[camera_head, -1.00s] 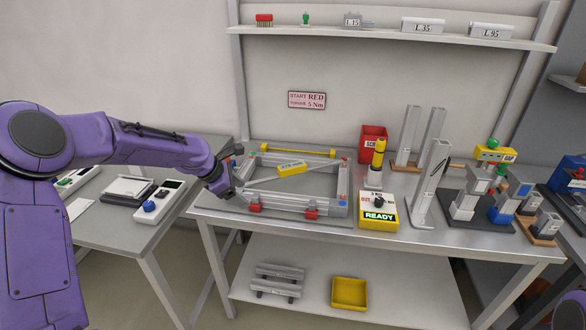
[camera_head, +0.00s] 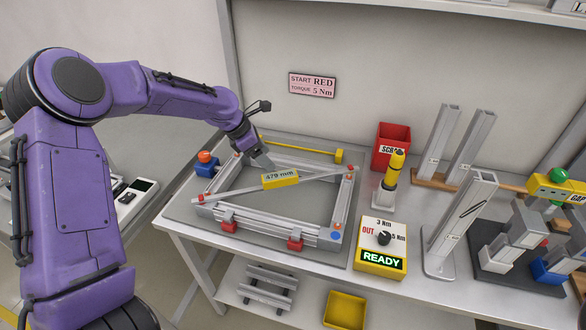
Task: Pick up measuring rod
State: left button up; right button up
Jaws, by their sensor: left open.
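A thin silver measuring rod with a yellow readout block (camera_head: 280,179) marked "479 mm" lies diagonally across the rectangular aluminium frame (camera_head: 268,227). A yellow bar (camera_head: 300,147) with a yellow end block lies along the back of the frame; its left end is hidden behind my left gripper. My left gripper (camera_head: 262,161) is open, pointing down over the frame's back left corner, near the yellow bar's left end and up and left of the readout block. I cannot tell whether it touches anything. My right gripper is out of view.
A blue block with an orange knob (camera_head: 206,164) stands left of the frame. A yellow control box (camera_head: 381,247) reading READY, a yellow-topped tool (camera_head: 391,180), a red scrap bin (camera_head: 391,146) and upright metal profiles (camera_head: 460,222) stand to the right. A yellow tray (camera_head: 345,310) sits on the lower shelf.

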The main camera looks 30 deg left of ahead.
aim_at(278, 175)
pick_arm(q)
jog(key=shift+x, duration=1.2)
jog(key=shift+s+d+f+p, duration=0.3)
jog(key=shift+d+f, duration=0.15)
jog(key=shift+f, duration=0.15)
jog(key=shift+s+d+f, duration=0.1)
jog(key=shift+s+f, duration=0.05)
jog(key=shift+f, duration=0.1)
jog(key=x, duration=0.2)
jog(key=p+x, duration=0.1)
jog(key=x, duration=0.3)
jog(key=shift+w+a+f, duration=0.1)
jog(key=shift+w+a, duration=0.15)
jog(key=shift+w, duration=0.2)
jog(key=shift+s+r, duration=0.3)
jog(key=shift+s, duration=0.1)
jog(key=shift+w+f+p, duration=0.2)
jog(key=shift+p, duration=0.15)
jog(key=shift+f, duration=0.1)
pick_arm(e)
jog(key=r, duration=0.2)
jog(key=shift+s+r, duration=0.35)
pick_arm(q)
grip_shut()
